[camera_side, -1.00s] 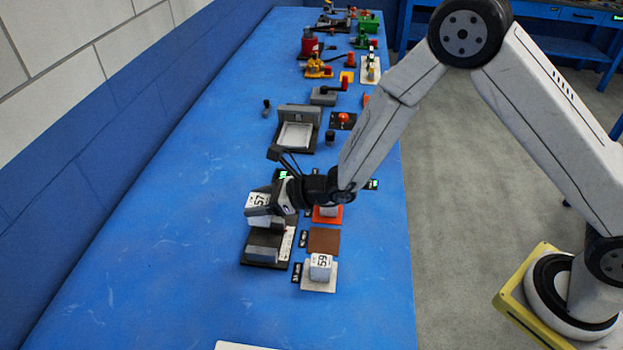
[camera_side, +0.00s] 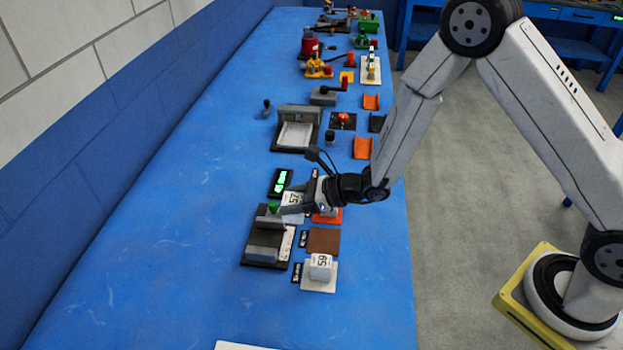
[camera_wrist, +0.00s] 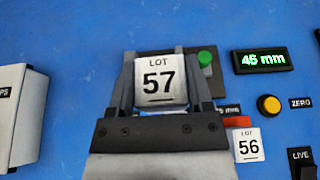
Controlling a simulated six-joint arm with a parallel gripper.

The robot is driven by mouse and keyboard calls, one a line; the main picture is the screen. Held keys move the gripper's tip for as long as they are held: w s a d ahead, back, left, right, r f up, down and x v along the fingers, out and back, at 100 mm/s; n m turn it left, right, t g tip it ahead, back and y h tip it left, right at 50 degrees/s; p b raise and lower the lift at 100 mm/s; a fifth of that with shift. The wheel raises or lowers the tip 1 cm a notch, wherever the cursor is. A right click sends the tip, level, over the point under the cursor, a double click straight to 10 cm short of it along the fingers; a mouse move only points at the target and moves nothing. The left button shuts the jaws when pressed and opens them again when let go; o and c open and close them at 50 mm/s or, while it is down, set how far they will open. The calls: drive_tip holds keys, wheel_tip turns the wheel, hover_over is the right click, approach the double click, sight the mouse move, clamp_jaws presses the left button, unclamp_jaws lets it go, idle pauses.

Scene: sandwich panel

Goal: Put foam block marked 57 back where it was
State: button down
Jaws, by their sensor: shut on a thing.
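My gripper (camera_side: 291,209) is shut on the white foam block marked 57 (camera_side: 292,199). In the wrist view the block (camera_wrist: 160,82) sits between the two fingers (camera_wrist: 160,92), its "LOT 57" face towards the camera. In the side view it is beside the upper right end of the dark fixture with grey jaws (camera_side: 263,253); its exact height is unclear. The brown square pad (camera_side: 323,240) is bare. The block marked 59 (camera_side: 320,266) sits on a white pad (camera_side: 318,286). The block marked 56 (camera_wrist: 247,146) is by the orange pad (camera_side: 328,218), partly hidden by my gripper in the side view.
A display reading 45 mm (camera_wrist: 262,60) stands near a green button (camera_wrist: 206,58) and a yellow button (camera_wrist: 269,105). Small dark labels stand beside the pads. Tools and fixtures crowd the far bench (camera_side: 300,135). The blue bench left of the fixture is clear.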

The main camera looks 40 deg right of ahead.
drive_tip(key=s+d+f, duration=0.1)
drive_tip(key=s+d, duration=0.3)
drive_tip(key=d, duration=0.2)
drive_tip(key=shift+f, duration=2.2)
drive_tip(key=shift+f, duration=1.8)
unclamp_jaws()
drive_tip(key=shift+f, duration=0.1)
